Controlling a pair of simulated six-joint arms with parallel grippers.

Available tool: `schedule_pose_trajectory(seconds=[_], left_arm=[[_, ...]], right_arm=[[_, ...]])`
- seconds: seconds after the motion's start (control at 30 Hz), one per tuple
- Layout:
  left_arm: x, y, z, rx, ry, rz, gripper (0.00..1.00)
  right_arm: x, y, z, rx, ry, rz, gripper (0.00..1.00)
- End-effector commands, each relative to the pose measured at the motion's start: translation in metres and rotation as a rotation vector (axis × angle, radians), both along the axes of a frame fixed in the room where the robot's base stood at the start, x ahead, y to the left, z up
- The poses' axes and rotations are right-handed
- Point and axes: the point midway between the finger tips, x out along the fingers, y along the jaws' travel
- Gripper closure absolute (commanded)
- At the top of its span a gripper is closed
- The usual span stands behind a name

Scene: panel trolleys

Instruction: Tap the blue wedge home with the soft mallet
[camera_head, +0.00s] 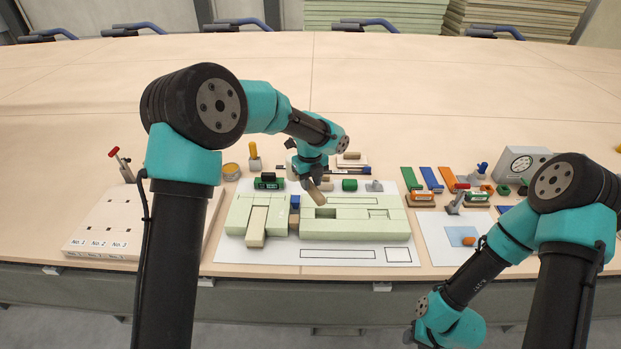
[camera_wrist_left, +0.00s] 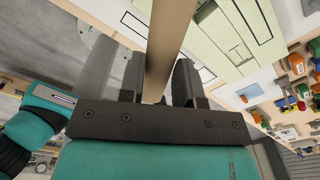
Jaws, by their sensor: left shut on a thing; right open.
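My left gripper (camera_head: 313,183) is over the back of the pale green block assembly, shut on a tan wooden bar (camera_head: 318,195). In the left wrist view the bar (camera_wrist_left: 168,45) stands between the two dark fingers (camera_wrist_left: 158,85). It looks like a mallet handle, but I cannot make out a mallet head. The blue wedge (camera_head: 295,202) shows in the gap between the left green block (camera_head: 240,213) and the right green block (camera_head: 355,229), left of the held bar. My right gripper (camera_head: 408,336) is open, low at the front, off the table edge.
Coloured strips, clamps and a grey gauge box (camera_head: 520,163) lie at the right, by a white sheet with a blue patch (camera_head: 462,236). The table behind is mostly clear.

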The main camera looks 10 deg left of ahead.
Motion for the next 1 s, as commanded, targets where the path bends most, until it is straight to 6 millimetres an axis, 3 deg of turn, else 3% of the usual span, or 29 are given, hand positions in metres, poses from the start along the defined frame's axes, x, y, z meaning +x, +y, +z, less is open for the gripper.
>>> schedule_pose_trajectory(seconds=[0.6, 1.0], left_arm=[[0.0, 0.0, -0.045, 0.001, -0.001, 0.0, 1.0], [0.001, 0.0, -0.055, 0.0, -0.003, 0.0, 1.0]], right_arm=[[0.0, 0.0, 0.0, 0.0, 0.0, 0.0, 0.57], [0.0, 0.0, 0.0, 0.0, 0.0, 0.0, 0.57]])
